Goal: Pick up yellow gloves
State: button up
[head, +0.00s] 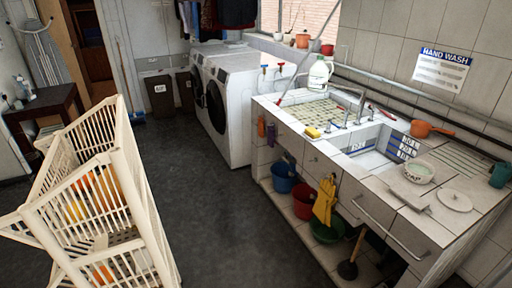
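The yellow gloves (325,201) hang against the front of the tiled sink counter (380,212), below its top edge. They hang at the open lower shelf, in front of and above a green basin (328,233), and partly cover it. My gripper is not in view in the head picture.
Blue (284,178) and red (303,202) buckets stand on the lower shelf left of the gloves. A plunger (350,262) stands to their right. A cream plastic rack (105,190) fills the left foreground. The dark floor (225,215) between rack and counter is clear.

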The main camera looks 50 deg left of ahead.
aim_at(322, 206)
jog(key=u, duration=1.35)
